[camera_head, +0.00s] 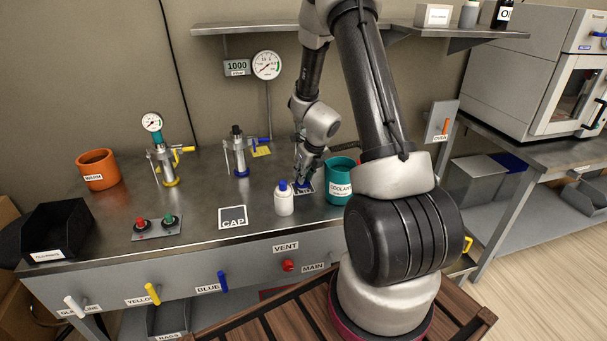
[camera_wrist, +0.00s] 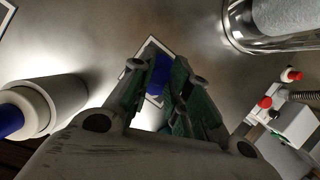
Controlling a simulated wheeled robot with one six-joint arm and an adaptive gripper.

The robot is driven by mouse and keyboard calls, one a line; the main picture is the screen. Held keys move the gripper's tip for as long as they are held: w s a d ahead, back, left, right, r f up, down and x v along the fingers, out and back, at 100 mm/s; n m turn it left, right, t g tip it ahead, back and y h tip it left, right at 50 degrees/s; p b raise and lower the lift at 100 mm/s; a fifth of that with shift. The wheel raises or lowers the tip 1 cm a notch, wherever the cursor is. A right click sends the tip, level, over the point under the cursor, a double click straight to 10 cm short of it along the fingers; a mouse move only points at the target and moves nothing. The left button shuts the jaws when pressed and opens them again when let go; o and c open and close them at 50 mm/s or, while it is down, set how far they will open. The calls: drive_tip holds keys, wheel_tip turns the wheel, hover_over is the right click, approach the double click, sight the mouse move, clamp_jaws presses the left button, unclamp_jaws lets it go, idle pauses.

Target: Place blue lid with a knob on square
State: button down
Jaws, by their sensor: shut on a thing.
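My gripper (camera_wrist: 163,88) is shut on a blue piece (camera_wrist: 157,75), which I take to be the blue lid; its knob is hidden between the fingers. In the head view my gripper (camera_head: 304,178) points down at the worktop, with the blue piece (camera_head: 303,184) at its tips. Under it is a dark square with a white outline (camera_wrist: 134,72). Whether the lid touches the square I cannot tell. Another white-outlined square, marked CAP (camera_head: 232,217), lies bare to the left.
A white bottle with a blue top (camera_head: 284,201) stands close to the left of my gripper. A teal COOLANT container (camera_head: 341,184) stands close to the right. A button box (camera_head: 156,228), an orange pot (camera_head: 98,170) and a black bin (camera_head: 57,229) are further left.

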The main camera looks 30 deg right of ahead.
drive_tip(key=c, duration=1.3)
unclamp_jaws()
drive_tip(key=shift+f, duration=0.1)
drive_tip(key=shift+c, duration=0.2)
